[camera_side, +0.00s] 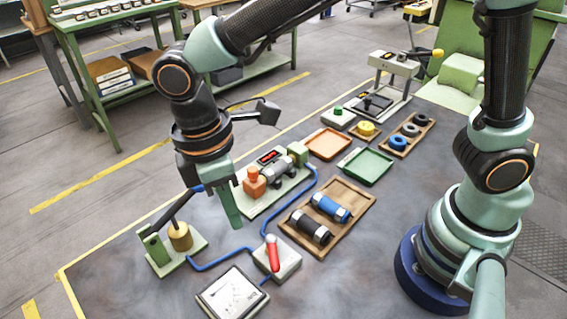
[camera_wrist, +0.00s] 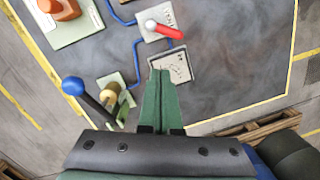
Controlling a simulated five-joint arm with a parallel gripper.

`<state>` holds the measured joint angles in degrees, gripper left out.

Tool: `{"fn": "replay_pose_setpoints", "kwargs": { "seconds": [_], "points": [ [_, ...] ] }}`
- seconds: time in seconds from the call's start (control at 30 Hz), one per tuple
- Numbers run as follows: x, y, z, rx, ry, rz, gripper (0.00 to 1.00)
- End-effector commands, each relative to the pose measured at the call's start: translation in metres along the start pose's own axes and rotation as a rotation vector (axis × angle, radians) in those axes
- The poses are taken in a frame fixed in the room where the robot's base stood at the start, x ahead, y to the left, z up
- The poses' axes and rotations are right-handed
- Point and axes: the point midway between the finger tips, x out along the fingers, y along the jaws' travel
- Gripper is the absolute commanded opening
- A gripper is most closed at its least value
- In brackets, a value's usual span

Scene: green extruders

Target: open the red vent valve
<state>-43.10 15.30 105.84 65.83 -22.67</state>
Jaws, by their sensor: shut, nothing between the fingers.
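The red vent valve (camera_side: 272,254) is a red lever with a pale round knob on a light grey block, near the front of the table. In the wrist view its red lever (camera_wrist: 168,31) lies slanted across the block, with the white knob at its left end. My gripper (camera_side: 233,222) points down, left of and above the valve, apart from it. In the wrist view my gripper (camera_wrist: 159,75) has its green fingers together and empty, with the fingertips below the valve block in the picture.
A hand pump (camera_side: 180,237) with a blue-knobbed lever stands left of the valve, joined to it by blue hose. A gauge plate (camera_side: 232,293) lies in front. A wooden tray (camera_side: 284,229) with black and blue cylinders is at the right. An orange-capped fixture (camera_side: 255,183) stands behind.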

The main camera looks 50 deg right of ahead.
Motion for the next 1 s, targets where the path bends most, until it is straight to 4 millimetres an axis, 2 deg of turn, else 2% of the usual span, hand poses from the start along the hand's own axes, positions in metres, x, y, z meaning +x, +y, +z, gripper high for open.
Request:
{"fn": "replay_pose_setpoints", "kwargs": {
  "seconds": [0.03, 0.17, 0.2, 0.27, 0.3, 0.33, 0.47, 0.77, 1.0],
  "points": [
    [-0.009, 0.0, -0.001, 0.0, 0.004, 0.002, 0.0],
    [-0.023, -0.001, -0.001, 0.0, 0.002, 0.001, 0.0],
    [-0.026, -0.001, -0.001, 0.0, 0.002, 0.001, 0.04],
    [-0.029, -0.001, 0.0, 0.004, 0.002, 0.001, 0.27],
    [-0.03, -0.001, 0.001, 0.017, 0.003, 0.002, 0.42],
    [-0.03, -0.001, 0.002, 0.035, 0.006, 0.003, 0.51],
    [-0.031, -0.004, 0.01, 0.202, 0.035, 0.011, 0.51],
    [-0.026, -0.014, 0.044, 0.905, 0.168, -0.009, 0.51],
    [-0.014, -0.022, 0.069, 1.45, 0.269, -0.09, 0.51]
  ]
}}
